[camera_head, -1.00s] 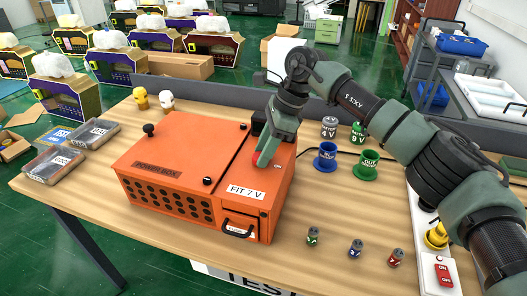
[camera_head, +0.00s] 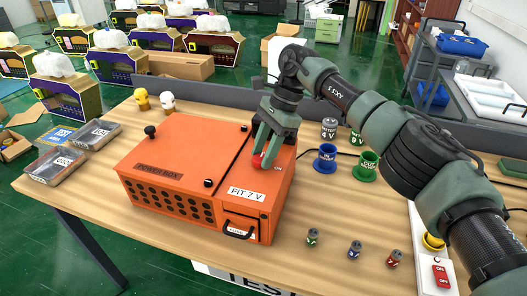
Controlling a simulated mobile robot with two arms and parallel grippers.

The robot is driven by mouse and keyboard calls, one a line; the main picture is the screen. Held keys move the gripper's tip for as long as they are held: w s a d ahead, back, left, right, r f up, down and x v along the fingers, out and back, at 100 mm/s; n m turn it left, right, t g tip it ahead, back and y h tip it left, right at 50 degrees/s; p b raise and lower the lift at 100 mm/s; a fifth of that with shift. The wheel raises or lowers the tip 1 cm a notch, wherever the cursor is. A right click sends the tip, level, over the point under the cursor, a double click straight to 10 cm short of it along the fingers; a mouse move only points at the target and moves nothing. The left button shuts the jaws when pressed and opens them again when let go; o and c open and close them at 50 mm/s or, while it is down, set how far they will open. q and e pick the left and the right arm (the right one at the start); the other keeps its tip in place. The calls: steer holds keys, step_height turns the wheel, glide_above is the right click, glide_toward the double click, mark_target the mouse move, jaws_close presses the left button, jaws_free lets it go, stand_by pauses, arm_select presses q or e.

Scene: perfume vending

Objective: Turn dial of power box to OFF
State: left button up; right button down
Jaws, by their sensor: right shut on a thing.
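The orange power box (camera_head: 165,150) stands on the wooden table, with a "FIT 7 V" label on its right part. A red dial (camera_head: 259,162) sits on the top of its right part. My right gripper (camera_head: 264,160) reaches down from above and is shut on the dial. Its fingers hide much of the dial and its marking, so I cannot read the setting. My left gripper is not in view.
Blue (camera_head: 326,158) and green (camera_head: 366,166) cups stand right of the box. A white strip with a red switch (camera_head: 441,276) lies at the right edge.

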steer(key=shift+w+r, duration=0.1)
steer(key=c, duration=0.9)
jaws_free()
steer(key=v, duration=0.7)
steer(key=shift+d+r+b, duration=0.2)
steer(key=shift+r+b, duration=0.1)
steer(key=shift+r, duration=0.05)
steer(key=shift+w, duration=0.1)
